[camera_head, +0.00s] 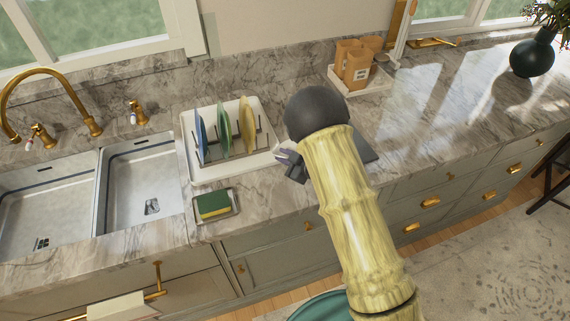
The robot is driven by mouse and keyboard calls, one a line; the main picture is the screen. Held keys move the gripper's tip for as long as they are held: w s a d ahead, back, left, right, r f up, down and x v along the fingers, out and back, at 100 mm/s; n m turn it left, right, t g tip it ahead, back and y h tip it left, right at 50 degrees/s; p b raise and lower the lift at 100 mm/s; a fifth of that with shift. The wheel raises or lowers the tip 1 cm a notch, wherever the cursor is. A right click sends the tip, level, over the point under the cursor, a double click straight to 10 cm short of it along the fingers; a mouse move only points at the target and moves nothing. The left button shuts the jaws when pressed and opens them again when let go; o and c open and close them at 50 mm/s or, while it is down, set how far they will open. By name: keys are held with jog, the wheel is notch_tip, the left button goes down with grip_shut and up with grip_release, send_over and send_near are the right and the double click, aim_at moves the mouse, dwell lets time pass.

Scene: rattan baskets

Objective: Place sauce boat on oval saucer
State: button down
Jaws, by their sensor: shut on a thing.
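My gripper (293,165) is a dark grey shape at the end of my arm, over the front of the marble counter just right of the dish rack. It is shut on a small pale, bluish thing at its left side, which looks like part of the sauce boat (283,154). Most of that thing is hidden by my gripper and wrist. I cannot make out the oval saucer; my arm covers part of the counter.
A white dish rack (187,150) holds blue, green and yellow plates. A green sponge (213,205) lies on a small tray in front. A double sink (140,180) is left. Wooden containers (355,65) stand on a white tray behind.

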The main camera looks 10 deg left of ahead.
notch_tip(320, 180, down, 4)
jog(key=shift+w+f+p, duration=0.1)
jog(key=shift+w+p, duration=0.05)
jog(key=shift+p, duration=0.45)
jog(key=shift+d, duration=0.1)
jog(key=c, duration=1.8)
grip_release()
jog(key=shift+d, duration=0.1)
jog(key=o, duration=0.4)
jog(key=shift+a, duration=0.2)
jog(key=shift+o, duration=0.2)
jog(key=shift+s, duration=0.2)
